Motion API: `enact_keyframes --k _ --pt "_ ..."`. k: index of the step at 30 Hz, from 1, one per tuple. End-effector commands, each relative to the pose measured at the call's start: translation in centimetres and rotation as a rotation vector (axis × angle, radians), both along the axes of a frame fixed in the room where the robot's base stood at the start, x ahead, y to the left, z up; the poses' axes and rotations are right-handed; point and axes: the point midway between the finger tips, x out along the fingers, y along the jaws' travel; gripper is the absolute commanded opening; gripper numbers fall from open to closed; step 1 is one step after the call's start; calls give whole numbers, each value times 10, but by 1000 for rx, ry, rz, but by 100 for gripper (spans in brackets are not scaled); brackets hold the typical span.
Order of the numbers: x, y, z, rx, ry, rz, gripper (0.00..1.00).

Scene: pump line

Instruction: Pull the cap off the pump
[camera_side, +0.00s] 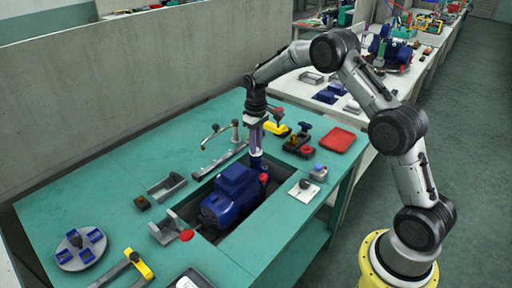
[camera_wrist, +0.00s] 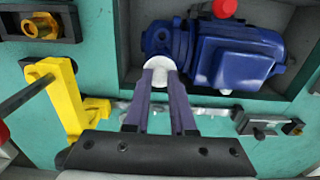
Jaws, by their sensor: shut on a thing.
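The blue pump (camera_side: 228,198) lies in a dark recess in the green bench. In the wrist view the pump (camera_wrist: 235,55) lies across the top, with its rounded end at left. My gripper (camera_side: 256,152) points down over the pump's far end. In the wrist view my gripper (camera_wrist: 160,75) has its purple fingers shut on a pale round cap (camera_wrist: 160,62), in front of the pump's left end. The fingers hide part of the cap. I cannot tell whether the cap still touches the pump. A red knob (camera_wrist: 224,8) shows beside the pump.
A yellow clamp (camera_wrist: 58,98) stands left in the wrist view. A lever clamp (camera_side: 218,140) and metal brackets (camera_side: 166,187) line the recess. A red tray (camera_side: 337,140) lies at the right, and a round grey plate (camera_side: 80,250) at the left. The back left bench is clear.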

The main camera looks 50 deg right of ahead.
Motion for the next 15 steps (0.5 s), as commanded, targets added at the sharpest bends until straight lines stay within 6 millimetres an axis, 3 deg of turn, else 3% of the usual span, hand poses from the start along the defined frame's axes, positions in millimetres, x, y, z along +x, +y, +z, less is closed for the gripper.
enact_keyframes --k 15 --pt "0 0 24 0 -1 0 0"
